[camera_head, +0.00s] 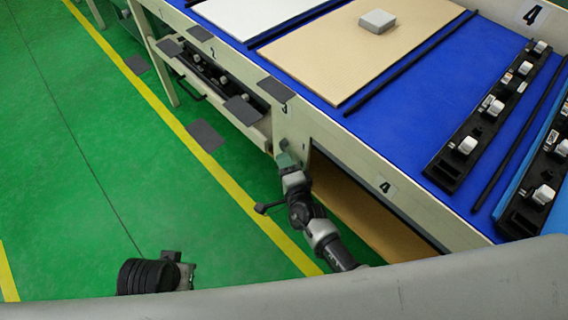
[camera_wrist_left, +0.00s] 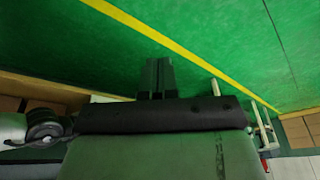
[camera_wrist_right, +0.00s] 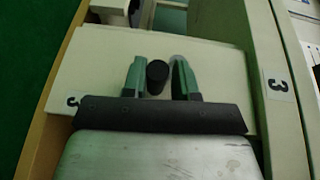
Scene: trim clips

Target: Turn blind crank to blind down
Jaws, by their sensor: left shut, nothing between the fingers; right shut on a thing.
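The blind crank's dark round knob (camera_wrist_right: 157,77) stands between the fingers of my right gripper (camera_wrist_right: 160,82) in the right wrist view. The gripper is shut on it, in front of a pale panel marked 3. In the head view my right gripper (camera_head: 287,160) is at the bench's front face, beside the open bay under the label 4. The crank is hidden there by the gripper and arm. My left gripper (camera_wrist_left: 158,76) is shut and empty over the green floor in the left wrist view. I cannot make out the blind itself.
The bench (camera_head: 440,100) has a blue top with a tan board (camera_head: 350,50), a grey block (camera_head: 377,21) and black strips with pale clips (camera_head: 480,125).

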